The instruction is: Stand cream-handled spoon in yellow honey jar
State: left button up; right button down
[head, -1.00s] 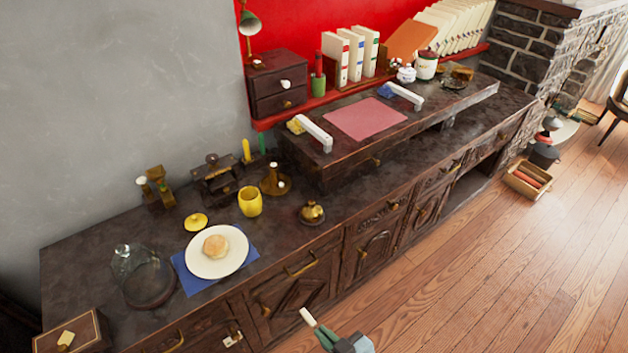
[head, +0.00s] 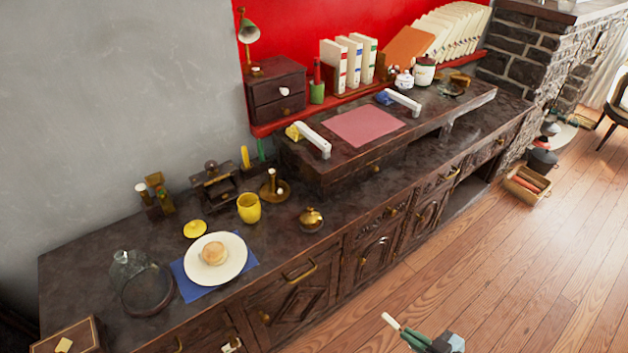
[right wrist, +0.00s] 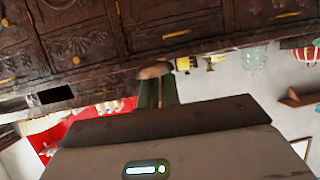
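The yellow honey jar (head: 249,208) stands upright and uncovered on the dark counter. A yellow lid (head: 194,229) lies to its left. My right gripper (head: 405,332) is low in front of the cabinets, well away from the jar. Its green fingers are close together around a short pale piece (head: 390,321), which looks like the handle of the cream-handled spoon; the spoon's bowl is not visible. In the right wrist view a tan rounded end (right wrist: 155,71) shows at the fingertips. My left gripper is not in view.
A white plate (head: 234,268) with a bun lies on a blue napkin left of the jar. A glass dome (head: 128,265) stands farther left. A brass pot (head: 311,219) is right of the jar, and a candlestick (head: 273,196) is close behind.

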jog(key=w+d+r+m+t+h, duration=0.1)
jog(key=w+d+r+m+h, duration=0.15)
jog(key=w+r, duration=0.5)
jog(key=w+d+r+m+t+h, duration=0.1)
jog(key=w+d+r+m+h, duration=0.2)
jog(key=r, duration=0.7)
jog(key=w+d+r+m+t+h, duration=0.1)
jog(key=d+r+h, duration=0.15)
jog(key=r, duration=0.65)
jog(key=w+d+r+m+h, duration=0.15)
jog(key=d+r, duration=0.25)
jog(key=r, duration=0.6)
jog(key=s+a+f, duration=0.1)
jog(key=a+f, duration=0.1)
jog(key=a, duration=1.2)
jog(key=shift+a+f+y, duration=0.25)
jog(key=shift+f+y, duration=0.1)
jog(key=shift+a, duration=0.1)
